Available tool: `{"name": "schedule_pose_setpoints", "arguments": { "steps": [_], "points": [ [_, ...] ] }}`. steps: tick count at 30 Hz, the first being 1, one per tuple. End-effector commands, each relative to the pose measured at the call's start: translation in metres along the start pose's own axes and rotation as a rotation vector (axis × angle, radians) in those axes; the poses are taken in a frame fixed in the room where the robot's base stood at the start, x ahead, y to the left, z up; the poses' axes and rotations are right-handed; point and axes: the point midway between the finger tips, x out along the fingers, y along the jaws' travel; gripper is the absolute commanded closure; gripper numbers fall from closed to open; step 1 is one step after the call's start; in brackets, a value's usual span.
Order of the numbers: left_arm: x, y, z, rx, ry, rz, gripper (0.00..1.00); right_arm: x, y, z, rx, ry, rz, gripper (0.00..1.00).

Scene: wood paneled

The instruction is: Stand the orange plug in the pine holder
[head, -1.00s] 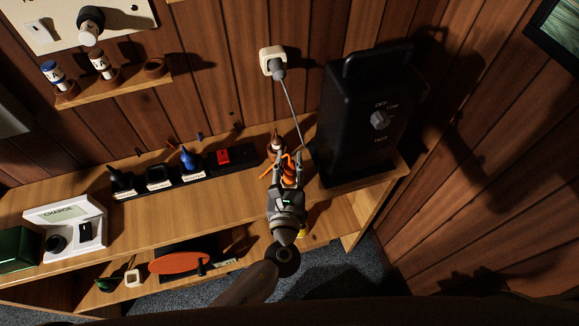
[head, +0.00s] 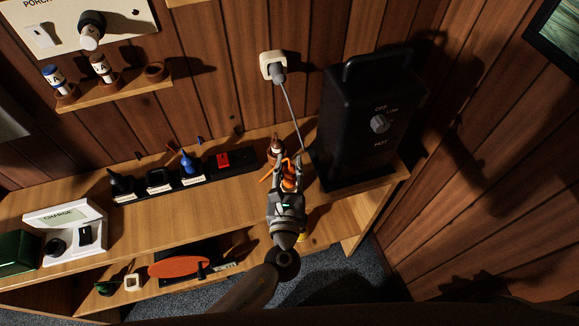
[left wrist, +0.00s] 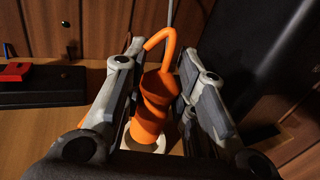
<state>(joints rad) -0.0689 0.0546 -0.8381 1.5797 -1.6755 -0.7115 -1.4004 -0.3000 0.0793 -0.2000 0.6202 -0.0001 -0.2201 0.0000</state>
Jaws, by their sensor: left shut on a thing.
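My left gripper (head: 288,165) is shut on the orange plug (head: 289,181) over the right end of the desk, left of the black heater. In the left wrist view the orange plug (left wrist: 155,105) is between the fingers, with its bent orange cord rising from it. A pale round edge (left wrist: 145,143) shows around its lower end; I cannot tell if this is part of the plug or a thing under it. My right gripper is not in view.
The tall black heater (head: 365,120) stands close right of the gripper. A brown bottle (head: 276,146) is just behind it. A black strip (head: 210,173) with plugs and a red switch (head: 223,159) lies left. The front desk top (head: 180,215) is clear.

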Motion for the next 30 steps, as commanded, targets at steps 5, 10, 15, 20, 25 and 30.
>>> {"name": "schedule_pose_setpoints", "arguments": {
  "steps": [5,10,15,20,25,30],
  "points": [
    [0.0,0.0,-0.003,0.0,-0.001,0.0,0.98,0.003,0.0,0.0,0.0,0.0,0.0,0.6],
    [0.0,0.0,-0.007,0.0,-0.001,0.0,0.98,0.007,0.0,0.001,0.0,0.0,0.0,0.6],
    [0.0,0.001,-0.011,0.0,-0.001,0.0,0.98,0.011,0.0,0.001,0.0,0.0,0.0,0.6],
    [0.0,0.001,-0.015,0.0,-0.001,0.0,0.98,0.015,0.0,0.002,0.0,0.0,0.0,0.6],
    [0.0,0.001,-0.02,0.0,-0.001,0.0,0.98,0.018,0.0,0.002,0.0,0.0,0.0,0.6],
    [0.0,0.001,-0.024,0.0,-0.001,0.0,0.98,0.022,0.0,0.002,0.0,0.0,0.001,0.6]
  ]
}}
